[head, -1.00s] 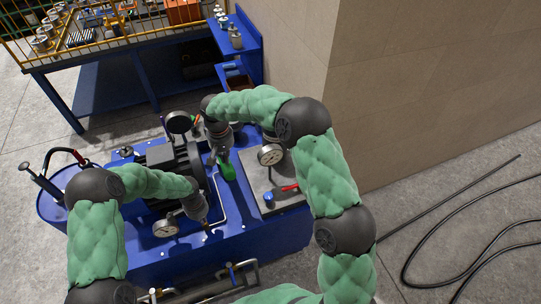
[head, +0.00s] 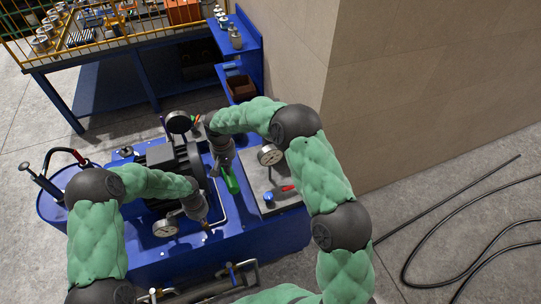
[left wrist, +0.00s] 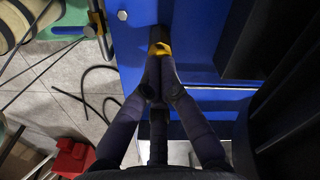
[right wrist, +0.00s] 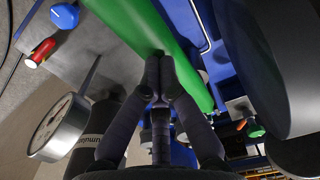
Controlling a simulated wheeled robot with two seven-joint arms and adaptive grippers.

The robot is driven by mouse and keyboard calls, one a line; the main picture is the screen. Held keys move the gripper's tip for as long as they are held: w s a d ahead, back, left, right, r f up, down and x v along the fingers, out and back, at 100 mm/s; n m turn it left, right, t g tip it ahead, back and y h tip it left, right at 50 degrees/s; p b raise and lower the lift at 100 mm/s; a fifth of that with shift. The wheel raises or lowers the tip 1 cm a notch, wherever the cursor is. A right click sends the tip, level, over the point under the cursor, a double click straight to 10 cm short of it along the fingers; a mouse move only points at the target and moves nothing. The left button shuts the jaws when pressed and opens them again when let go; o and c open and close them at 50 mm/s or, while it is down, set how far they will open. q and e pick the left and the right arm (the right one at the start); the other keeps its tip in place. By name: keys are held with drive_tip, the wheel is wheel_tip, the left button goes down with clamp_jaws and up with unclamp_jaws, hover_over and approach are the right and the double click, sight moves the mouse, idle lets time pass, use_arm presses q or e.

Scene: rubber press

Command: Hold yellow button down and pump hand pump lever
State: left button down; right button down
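The yellow button (left wrist: 160,48) is on a blue panel in the left wrist view. My left gripper (left wrist: 157,62) is shut with its tips at the button and appears to touch it. I cannot tell how far the button is pressed. In the head view the left gripper (head: 206,226) hides it. The hand pump lever is the green bar (head: 232,183), large in the right wrist view (right wrist: 130,28). My right gripper (right wrist: 158,58) is shut, its tips against or just over the bar, not visibly around it. It also shows in the head view (head: 226,168).
The blue press unit carries a dark motor (head: 168,165), pressure gauges (head: 269,155) and a grey plate (head: 280,195) with a blue knob (head: 268,197) and a red lever (head: 288,188). A wall (head: 420,80) stands to the right, and black hoses (head: 430,230) lie on the floor.

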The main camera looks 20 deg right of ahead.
drive_tip(key=shift+f, duration=2.6)
wheel_tip(320, 180, up, 14)
drive_tip(key=shift+r, duration=0.2)
drive_tip(key=shift+f, duration=0.1)
drive_tip(key=shift+f, duration=2.25)
wheel_tip(320, 180, up, 5)
drive_tip(key=shift+f, duration=0.2)
use_arm(q)
drive_tip(key=shift+r, duration=3)
